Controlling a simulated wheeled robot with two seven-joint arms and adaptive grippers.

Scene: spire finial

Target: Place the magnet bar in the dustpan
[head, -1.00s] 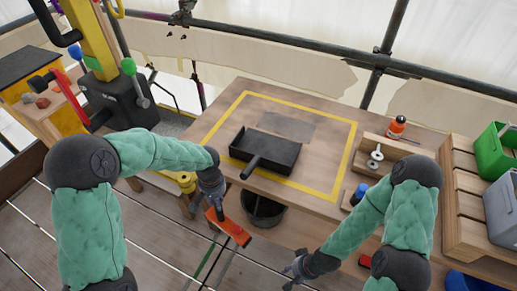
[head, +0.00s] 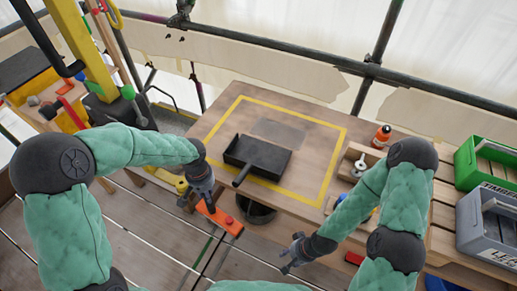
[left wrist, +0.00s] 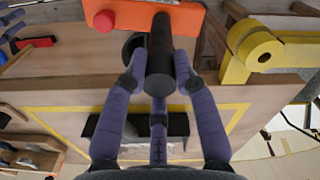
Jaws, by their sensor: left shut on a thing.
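The magnet bar (head: 222,219) is an orange bar with a red knob and a dark round handle. My left gripper (head: 205,201) is shut on that handle and holds the bar in front of the table's near edge. In the left wrist view the orange bar (left wrist: 178,18) is at the top, with the dark handle (left wrist: 160,60) between the fingers. The black dustpan (head: 270,160) lies on the table inside a yellow outline, its handle pointing toward the near edge. The bar is apart from it. My right gripper (head: 291,259) is low in front of the table, small, with its finger opening unclear.
A dark bucket (head: 258,212) stands below the table's near edge. An orange bottle (head: 382,136) and a wooden holder (head: 352,160) are on the table's right. Green (head: 490,165) and grey (head: 490,228) crates are farther right. The tabletop around the dustpan is clear.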

